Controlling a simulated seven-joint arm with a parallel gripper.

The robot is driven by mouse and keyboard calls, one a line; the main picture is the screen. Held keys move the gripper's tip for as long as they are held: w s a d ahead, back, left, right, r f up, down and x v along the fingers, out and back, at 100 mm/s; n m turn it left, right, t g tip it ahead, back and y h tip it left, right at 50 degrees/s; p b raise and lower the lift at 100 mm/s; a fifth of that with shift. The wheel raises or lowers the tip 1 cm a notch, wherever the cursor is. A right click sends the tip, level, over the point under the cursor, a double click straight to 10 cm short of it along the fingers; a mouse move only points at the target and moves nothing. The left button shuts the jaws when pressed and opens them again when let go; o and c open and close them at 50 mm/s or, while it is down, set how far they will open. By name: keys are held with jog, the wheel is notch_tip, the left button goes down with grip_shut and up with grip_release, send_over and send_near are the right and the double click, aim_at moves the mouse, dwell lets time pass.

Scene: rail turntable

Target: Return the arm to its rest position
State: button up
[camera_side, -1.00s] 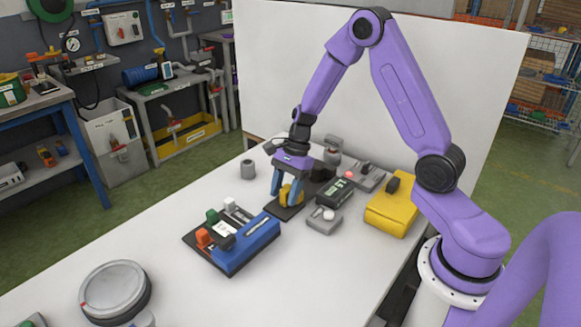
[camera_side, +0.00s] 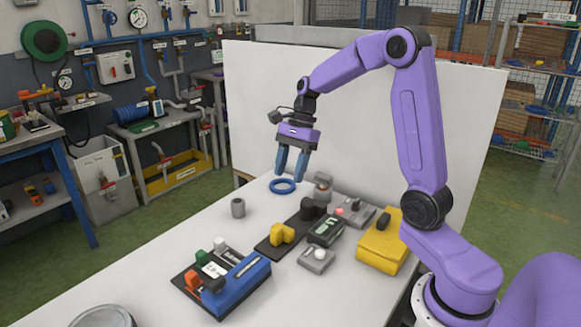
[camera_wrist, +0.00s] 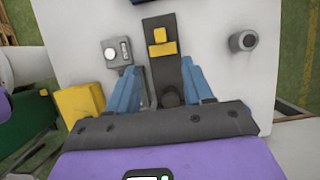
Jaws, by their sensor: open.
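My gripper (camera_side: 291,176) is raised above the far part of the white table (camera_side: 222,224). Its two blue fingers point down, apart, with nothing between them. In the wrist view the open fingers (camera_wrist: 159,66) frame part of a dark rail plate. A yellow block (camera_side: 282,234) sits on the dark rail plate (camera_side: 264,247), clear of the gripper; it also shows in the wrist view (camera_wrist: 163,47). A dark round knob (camera_side: 308,208) stands at the plate's far end.
A blue ring (camera_side: 283,187) lies on the table below the fingers in the side view. A grey cup (camera_side: 238,208), a blue block holder (camera_side: 245,285), a display box (camera_side: 326,232), a grey button box (camera_side: 316,260) and a yellow box (camera_side: 380,251) stand around. A white panel (camera_side: 260,90) rises behind.

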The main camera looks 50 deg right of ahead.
jog(key=shift+r, duration=0.15)
jog(key=s+a+n+g+h, duration=0.1)
jog(key=s+a+n+h, duration=0.2)
jog(key=s+a+n, duration=1)
jog(key=s+f+n+t+h, duration=0.1)
jog(key=s+f+n, duration=0.1)
jog(key=s+n, duration=1.2)
jog(key=shift+s+d+f+n, duration=0.25)
jog(key=shift+s+d+n, duration=0.1)
jog(key=shift+n, duration=1.45)
